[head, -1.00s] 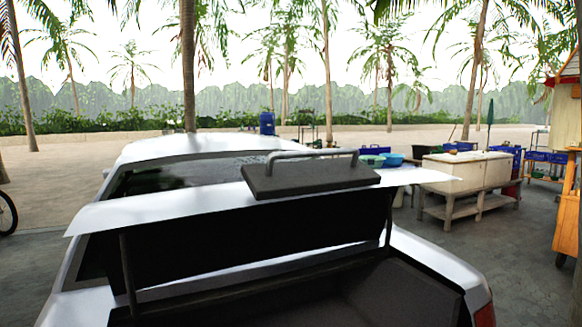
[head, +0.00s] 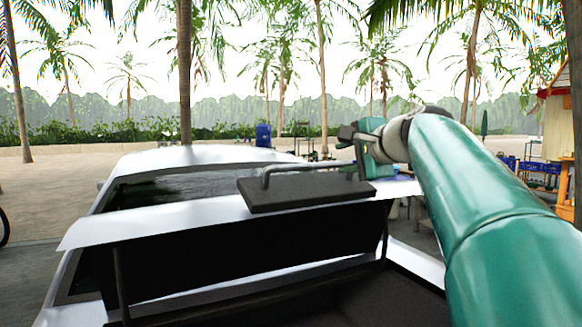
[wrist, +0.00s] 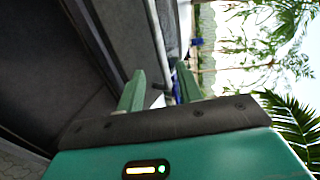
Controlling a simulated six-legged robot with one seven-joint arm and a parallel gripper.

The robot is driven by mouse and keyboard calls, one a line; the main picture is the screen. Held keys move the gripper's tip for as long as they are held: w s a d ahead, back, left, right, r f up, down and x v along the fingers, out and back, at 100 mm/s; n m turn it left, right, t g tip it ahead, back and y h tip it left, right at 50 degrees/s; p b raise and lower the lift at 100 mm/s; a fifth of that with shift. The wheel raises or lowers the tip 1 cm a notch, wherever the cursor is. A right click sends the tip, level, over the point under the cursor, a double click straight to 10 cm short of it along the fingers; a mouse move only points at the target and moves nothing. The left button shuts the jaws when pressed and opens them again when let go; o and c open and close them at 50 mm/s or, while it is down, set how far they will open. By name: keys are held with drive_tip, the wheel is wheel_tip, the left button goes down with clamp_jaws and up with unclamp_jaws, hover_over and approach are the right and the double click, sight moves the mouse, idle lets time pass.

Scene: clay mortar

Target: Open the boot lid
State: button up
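The white boot lid (head: 150,221) of the car stands raised in the head view, with its dark underside facing me and the boot (head: 400,295) open below. A dark plate (head: 300,195) with a grey bar handle (head: 300,167) sits on the lid's top edge. My gripper (head: 350,140) is just above the right end of the handle. In the wrist view my gripper (wrist: 159,78) shows two green fingers spread apart. I cannot tell whether either finger touches the handle.
Thin struts (head: 120,285) stand under the lid at both sides. Palms and a hedge (head: 90,132) are far behind the car. Blue crates (head: 530,168) and a stall (head: 556,140) are at the right, partly hidden by my arm. Paved ground (head: 28,270) is clear at the left.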

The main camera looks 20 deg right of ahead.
sight(319, 165)
drive_tip(key=x, duration=1.2)
drive_tip(key=shift+w+f, duration=0.1)
drive_tip(key=shift+w, duration=0.2)
clamp_jaws()
